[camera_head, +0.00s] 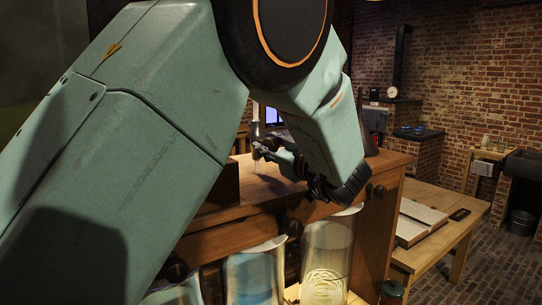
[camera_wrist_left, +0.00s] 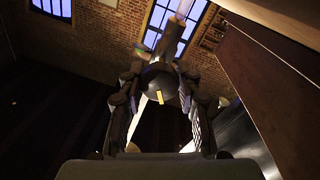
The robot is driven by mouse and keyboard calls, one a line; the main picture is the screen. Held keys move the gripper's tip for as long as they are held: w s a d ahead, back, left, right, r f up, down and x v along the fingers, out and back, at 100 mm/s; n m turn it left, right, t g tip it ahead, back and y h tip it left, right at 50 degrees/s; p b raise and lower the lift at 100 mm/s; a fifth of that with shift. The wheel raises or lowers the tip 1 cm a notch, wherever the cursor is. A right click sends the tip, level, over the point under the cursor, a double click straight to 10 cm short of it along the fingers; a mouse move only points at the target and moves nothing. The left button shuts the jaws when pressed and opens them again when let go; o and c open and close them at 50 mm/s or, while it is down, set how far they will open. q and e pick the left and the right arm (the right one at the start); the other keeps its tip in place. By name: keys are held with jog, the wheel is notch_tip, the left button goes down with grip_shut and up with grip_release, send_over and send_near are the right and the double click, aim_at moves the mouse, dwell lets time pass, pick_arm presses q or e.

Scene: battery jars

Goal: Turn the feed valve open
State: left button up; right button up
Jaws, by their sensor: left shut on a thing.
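The feed valve shows in the left wrist view as a dark round body (camera_wrist_left: 160,84) with a yellow mark on its face and a pipe-like stem rising behind it. My left gripper (camera_wrist_left: 160,98) has its two fingers on either side of this body and is shut on it. In the head view my left gripper (camera_head: 266,152) reaches the lower end of a thin upright pipe (camera_head: 255,122) above the wooden bench. My large pale green arm covers much of that view, and the valve is mostly hidden there by the gripper. My right gripper is not in view.
Below the wooden bench top (camera_head: 260,190) stand several glass jars, one clear (camera_head: 327,255) and one bluish (camera_head: 254,278). Dark round knobs (camera_head: 294,227) sit on the bench front.

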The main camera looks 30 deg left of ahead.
pick_arm(q)
jog(key=n+b, duration=0.9)
jog(key=shift+f+n+y+b, duration=0.2)
jog(key=shift+n+y+b, duration=0.1)
jog(key=shift+r+n+g+b, duration=0.2)
jog(key=shift+n+g+b, duration=0.1)
jog(key=shift+n+b, duration=1.25)
jog(key=shift+r, duration=0.1)
jog(key=o, duration=1.2)
jog(key=shift+a, duration=0.1)
